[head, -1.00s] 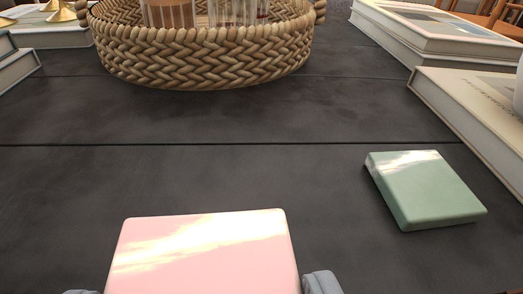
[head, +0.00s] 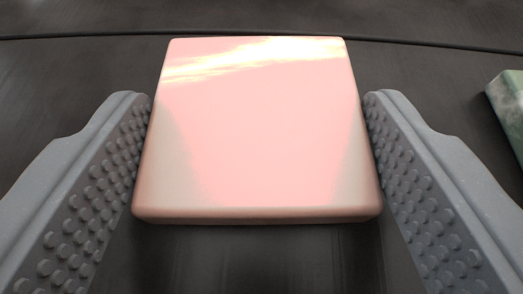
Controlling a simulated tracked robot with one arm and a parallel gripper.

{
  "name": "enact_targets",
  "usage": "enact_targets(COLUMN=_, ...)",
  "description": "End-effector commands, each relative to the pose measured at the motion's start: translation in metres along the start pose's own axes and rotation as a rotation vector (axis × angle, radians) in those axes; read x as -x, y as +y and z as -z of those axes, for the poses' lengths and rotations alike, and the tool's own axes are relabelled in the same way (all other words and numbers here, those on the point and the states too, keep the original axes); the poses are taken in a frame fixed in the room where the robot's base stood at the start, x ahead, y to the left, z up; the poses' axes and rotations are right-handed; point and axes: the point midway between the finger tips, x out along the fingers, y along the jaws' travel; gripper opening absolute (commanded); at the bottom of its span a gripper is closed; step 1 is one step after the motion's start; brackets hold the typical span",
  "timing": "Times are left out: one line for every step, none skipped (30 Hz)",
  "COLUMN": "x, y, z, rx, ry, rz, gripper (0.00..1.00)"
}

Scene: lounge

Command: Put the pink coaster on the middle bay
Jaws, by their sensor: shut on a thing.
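The pink coaster (head: 258,135) is a square, glossy slab in the middle of the head view, with a bright reflection along its far edge. My gripper (head: 259,115) has its two grey, studded fingers at the coaster's left and right sides. It is shut on the coaster. The coaster is over or on the dark table; I cannot tell whether it is lifted. The middle bay is not in view.
A green coaster (head: 508,100) lies on the dark table (head: 430,75) at the right edge, partly cut off by the frame. A seam runs across the table behind the pink coaster.

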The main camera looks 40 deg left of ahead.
Motion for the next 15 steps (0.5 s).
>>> enact_targets(x=0.0003, y=0.0004, z=0.0011, rx=0.001, ry=0.001, rz=0.000, gripper=0.38)
enact_targets(x=0.0004, y=0.0004, z=0.0013, rx=0.001, ry=0.001, rz=-0.001, gripper=0.38)
enact_targets(x=0.0005, y=0.0004, z=0.0015, rx=0.001, ry=0.001, rz=0.000, gripper=0.38)
enact_targets(x=0.0005, y=0.0004, z=0.0015, rx=0.001, ry=0.001, rz=0.000, gripper=0.38)
enact_targets(x=0.0006, y=0.0004, z=0.0016, rx=0.001, ry=0.001, rz=-0.001, gripper=0.38)
enact_targets(x=0.0005, y=0.0003, z=0.0012, rx=0.001, ry=0.001, rz=0.000, gripper=0.38)
enact_targets(x=0.0003, y=0.0004, z=0.0009, rx=0.001, ry=0.001, rz=0.000, gripper=0.38)
enact_targets(x=0.0000, y=0.0004, z=0.0001, rx=0.001, ry=0.001, rz=0.000, gripper=0.38)
enact_targets(x=-0.0004, y=0.0004, z=-0.0009, rx=0.001, ry=0.001, rz=0.000, gripper=0.38)
enact_targets(x=-0.0007, y=0.0004, z=-0.0016, rx=0.001, ry=0.001, rz=0.000, gripper=0.38)
enact_targets(x=-0.0008, y=0.0003, z=-0.0020, rx=0.001, ry=0.001, rz=0.000, gripper=0.68)
enact_targets(x=-0.0007, y=0.0004, z=-0.0016, rx=0.002, ry=0.001, rz=0.000, gripper=0.79)
enact_targets(x=-0.0006, y=0.0004, z=-0.0016, rx=0.002, ry=0.001, rz=0.000, gripper=0.87)
enact_targets(x=-0.0006, y=0.0004, z=-0.0015, rx=0.002, ry=0.001, rz=0.000, gripper=0.87)
enact_targets(x=-0.0006, y=0.0003, z=-0.0016, rx=0.002, ry=0.001, rz=0.000, gripper=0.87)
